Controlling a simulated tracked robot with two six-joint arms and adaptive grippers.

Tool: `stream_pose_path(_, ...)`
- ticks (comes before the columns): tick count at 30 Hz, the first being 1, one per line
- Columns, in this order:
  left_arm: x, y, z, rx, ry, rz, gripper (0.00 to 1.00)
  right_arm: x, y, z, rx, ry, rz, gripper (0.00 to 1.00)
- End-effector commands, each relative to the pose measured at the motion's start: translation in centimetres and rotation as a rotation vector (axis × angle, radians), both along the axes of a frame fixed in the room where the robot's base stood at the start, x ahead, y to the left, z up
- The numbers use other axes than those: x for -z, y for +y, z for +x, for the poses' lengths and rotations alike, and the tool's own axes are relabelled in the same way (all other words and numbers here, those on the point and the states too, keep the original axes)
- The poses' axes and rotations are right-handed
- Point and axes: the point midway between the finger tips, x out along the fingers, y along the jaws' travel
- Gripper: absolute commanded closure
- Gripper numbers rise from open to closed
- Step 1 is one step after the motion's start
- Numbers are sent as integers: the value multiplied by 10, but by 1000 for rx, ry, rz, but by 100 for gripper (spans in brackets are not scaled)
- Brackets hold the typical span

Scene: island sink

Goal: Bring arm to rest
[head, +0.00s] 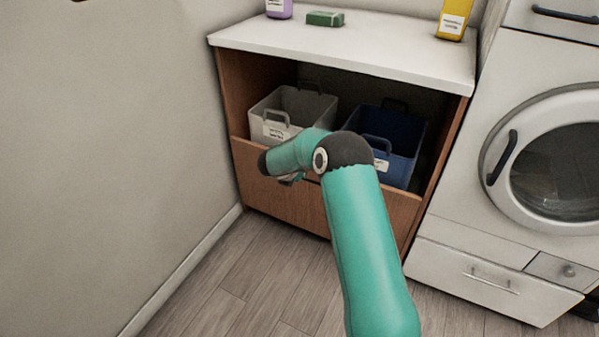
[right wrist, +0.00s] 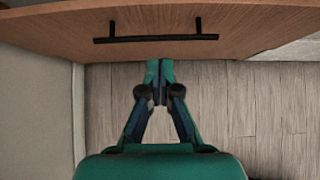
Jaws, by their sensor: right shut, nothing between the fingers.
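My right arm, teal with dark joints, reaches up from the bottom of the head view and bends left in front of the wooden cabinet (head: 275,202). In the right wrist view my right gripper (right wrist: 159,68) is shut with nothing between its fingertips. It points at the lower edge of a wooden cabinet front with a black bar handle (right wrist: 155,39). I cannot tell whether the fingertips touch the wood. In the head view the gripper is mostly hidden behind the wrist. My left gripper is not in view.
A white bin (head: 268,113) and a blue bin (head: 398,162) stand in the cabinet under a white counter (head: 350,45). On the counter are a purple bottle (head: 279,8), a green box (head: 325,18) and a yellow container (head: 453,20). A washer (head: 530,140) stands right, a wall left. The floor is clear.

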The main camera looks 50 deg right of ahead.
Motion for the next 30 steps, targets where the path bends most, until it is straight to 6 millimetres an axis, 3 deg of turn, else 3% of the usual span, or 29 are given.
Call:
stream_pose_path(10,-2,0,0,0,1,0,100,-9,16,4,-14,-1,2,100)
stream_pose_path(14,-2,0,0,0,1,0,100,5,47,20,-72,20,22,100)
stream_pose_path(17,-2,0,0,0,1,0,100,37,88,13,-109,83,90,100)
stream_pose_path(22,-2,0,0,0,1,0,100,105,186,-22,-106,159,331,100)
stream_pose_path(27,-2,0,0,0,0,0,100,157,292,-80,46,187,618,100)
stream_pose_path(30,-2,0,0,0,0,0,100,174,354,-122,222,192,781,100)
